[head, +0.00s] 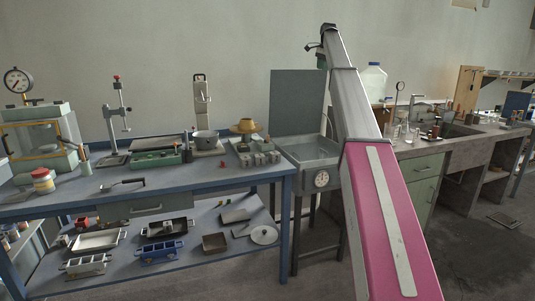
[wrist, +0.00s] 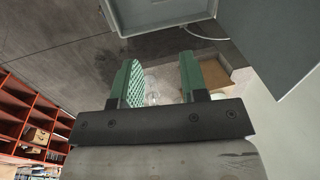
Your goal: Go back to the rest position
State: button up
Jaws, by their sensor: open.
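My gripper (wrist: 159,78) shows in the wrist view with its two green fingers apart and nothing held between them. Beyond the fingers are a grey floor, a blurred clear object (wrist: 152,98) and a brown box-like thing (wrist: 207,72), all apart from the fingers. In the head view my arm, with a magenta section and a grey section, reaches up and away from the lower right. Its far end is high in front of the wall, above the bench level, and my gripper there is small and mostly hidden.
A blue bench (head: 60,205) with tools and pans fills the left. A grey sink-like basin (head: 312,150) with a dial stands behind my arm. A concrete bench (head: 455,145) with glassware is at right. Red shelving (wrist: 30,110) shows in the wrist view. Floor at lower right is mostly clear.

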jog(key=s+a+f+n, duration=0.2)
jog(key=s+f, duration=0.6)
jog(key=f, duration=0.8)
jog(key=s+a+f+n+g, duration=0.1)
jog(key=s+a+f+n, duration=0.1)
jog(key=s+f, duration=0.95)
jog(key=s+a+f+n, duration=0.2)
jog(key=s+f, duration=0.2)
jog(key=f, duration=1.5)
jog(key=s+a+f+n, duration=0.1)
jog(key=s+f+n, duration=0.1)
jog(key=s+f, duration=0.6)
jog(key=s+a+f+n, duration=0.1)
jog(key=s+f+n, duration=0.2)
jog(key=s+f, duration=0.5)
jog(key=s+a+f+n+g, duration=0.1)
jog(key=s+f, duration=0.7)
jog(key=s, duration=1.4)
jog(key=shift+a+n+h, duration=0.4)
jog(key=shift+a+n, duration=0.05)
jog(key=shift+n, duration=0.25)
